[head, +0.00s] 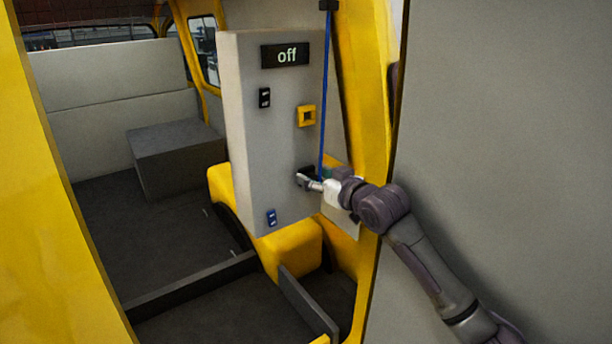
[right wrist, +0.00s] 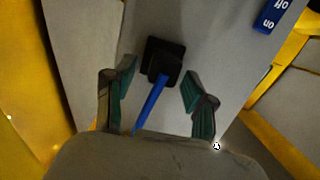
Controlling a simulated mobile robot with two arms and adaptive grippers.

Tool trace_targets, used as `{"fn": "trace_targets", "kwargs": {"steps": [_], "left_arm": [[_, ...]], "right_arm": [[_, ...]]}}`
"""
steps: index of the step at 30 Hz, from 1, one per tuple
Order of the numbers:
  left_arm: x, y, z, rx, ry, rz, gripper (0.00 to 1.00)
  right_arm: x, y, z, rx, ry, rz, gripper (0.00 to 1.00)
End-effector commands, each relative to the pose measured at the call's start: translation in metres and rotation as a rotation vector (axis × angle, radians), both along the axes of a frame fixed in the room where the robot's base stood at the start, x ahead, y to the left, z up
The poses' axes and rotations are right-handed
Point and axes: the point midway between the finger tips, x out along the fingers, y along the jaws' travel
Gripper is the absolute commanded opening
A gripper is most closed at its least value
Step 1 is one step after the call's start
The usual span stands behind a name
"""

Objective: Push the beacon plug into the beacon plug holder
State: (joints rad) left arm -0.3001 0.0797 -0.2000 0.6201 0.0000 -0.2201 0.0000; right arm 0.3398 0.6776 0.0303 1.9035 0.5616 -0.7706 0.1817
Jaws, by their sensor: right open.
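The beacon plug (right wrist: 160,68) is a small black block with a blue cable (right wrist: 150,102) coming out of it. It sits at a black square piece on the grey panel (head: 250,140), which looks like the plug holder (right wrist: 151,50). I cannot tell how deep the plug sits. My right gripper (right wrist: 158,95) is open, with one finger on each side of the plug and cable, apart from both. In the head view the right gripper (head: 308,181) is at the panel's lower right and partly covers the black piece (head: 307,170). My left gripper is not in view.
The panel carries an "off" display (head: 286,55), a black switch (head: 264,97), a yellow square socket (head: 306,115) and a blue switch (head: 271,217). The blue cable (head: 325,90) hangs from a black box (head: 328,5). A yellow frame post (head: 368,90) stands right of the panel.

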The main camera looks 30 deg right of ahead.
Motion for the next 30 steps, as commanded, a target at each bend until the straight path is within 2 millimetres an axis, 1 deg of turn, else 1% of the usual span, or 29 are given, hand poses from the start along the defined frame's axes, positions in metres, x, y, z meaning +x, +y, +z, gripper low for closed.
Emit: {"fn": "trace_targets", "kwargs": {"steps": [4, 7, 11, 15, 18, 21, 25, 30], "left_arm": [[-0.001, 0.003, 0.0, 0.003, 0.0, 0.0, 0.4], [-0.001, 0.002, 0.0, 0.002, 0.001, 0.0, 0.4], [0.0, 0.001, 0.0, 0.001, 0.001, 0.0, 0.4], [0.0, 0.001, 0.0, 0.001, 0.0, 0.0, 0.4], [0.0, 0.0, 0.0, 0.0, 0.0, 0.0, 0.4], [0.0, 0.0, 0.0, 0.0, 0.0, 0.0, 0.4], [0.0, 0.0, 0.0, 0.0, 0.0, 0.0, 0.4], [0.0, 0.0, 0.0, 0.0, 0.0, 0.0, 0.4]], "right_arm": [[-0.004, 0.0, -0.001, 0.0, 0.002, 0.0, 0.55], [-0.016, -0.002, 0.001, -0.001, 0.003, -0.001, 0.55], [-0.042, -0.003, 0.004, -0.002, 0.003, 0.0, 0.55], [-0.072, -0.005, 0.008, -0.002, 0.005, 0.0, 0.55], [-0.09, -0.005, 0.012, -0.003, 0.004, 0.001, 0.55], [-0.104, -0.007, 0.014, 0.0, 0.003, 0.001, 0.55], [-0.114, -0.008, 0.016, 0.0, 0.001, 0.0, 0.55], [-0.118, -0.008, 0.017, 0.0, 0.0, 0.001, 0.55]]}}
